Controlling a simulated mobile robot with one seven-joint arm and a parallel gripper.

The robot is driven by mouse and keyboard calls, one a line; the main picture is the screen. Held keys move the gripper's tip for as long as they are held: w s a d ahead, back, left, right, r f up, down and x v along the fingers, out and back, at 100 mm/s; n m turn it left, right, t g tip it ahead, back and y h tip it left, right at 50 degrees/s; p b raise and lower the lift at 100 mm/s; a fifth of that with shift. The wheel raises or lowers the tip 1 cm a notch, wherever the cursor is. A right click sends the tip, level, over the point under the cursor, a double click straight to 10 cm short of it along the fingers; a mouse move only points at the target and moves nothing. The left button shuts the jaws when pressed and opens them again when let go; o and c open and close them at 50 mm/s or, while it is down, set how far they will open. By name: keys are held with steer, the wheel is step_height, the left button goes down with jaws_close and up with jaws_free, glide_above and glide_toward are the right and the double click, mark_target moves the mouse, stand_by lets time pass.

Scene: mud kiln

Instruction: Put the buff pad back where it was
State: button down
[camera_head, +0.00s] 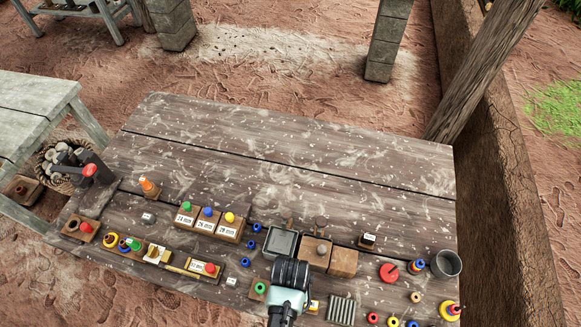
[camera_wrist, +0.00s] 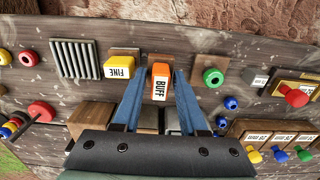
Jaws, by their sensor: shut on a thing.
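The buff pad (camera_wrist: 160,82) is an orange block with a white label reading BUFF. In the wrist view it sits between the tips of my gripper's blue fingers (camera_wrist: 159,88), which are shut on it. A small wooden plate (camera_wrist: 157,53) shows just beyond the pad; I cannot tell whether the pad touches it. The yellow FINE pad (camera_wrist: 120,67) stands beside it, to the left, at another wooden plate (camera_wrist: 125,51). In the head view my gripper (camera_head: 289,298) is over the table's front edge, and my wrist hides the buff pad.
A ribbed grey block (camera_wrist: 75,58) is left of the FINE pad. A green ring (camera_wrist: 212,77) on a wooden plate is to the right. Wooden boxes (camera_head: 343,262) and a grey tray (camera_head: 283,242) stand behind my gripper. The table's (camera_head: 300,165) far half is clear.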

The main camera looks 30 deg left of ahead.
steer(key=shift+f, duration=1.2)
steer(key=shift+f, duration=0.2)
steer(key=c, duration=0.7)
jaws_free()
steer(key=shift+c, duration=0.2)
step_height(320, 180, up, 12)
steer(key=shift+r+p, duration=0.2)
steer(key=shift+p, duration=0.1)
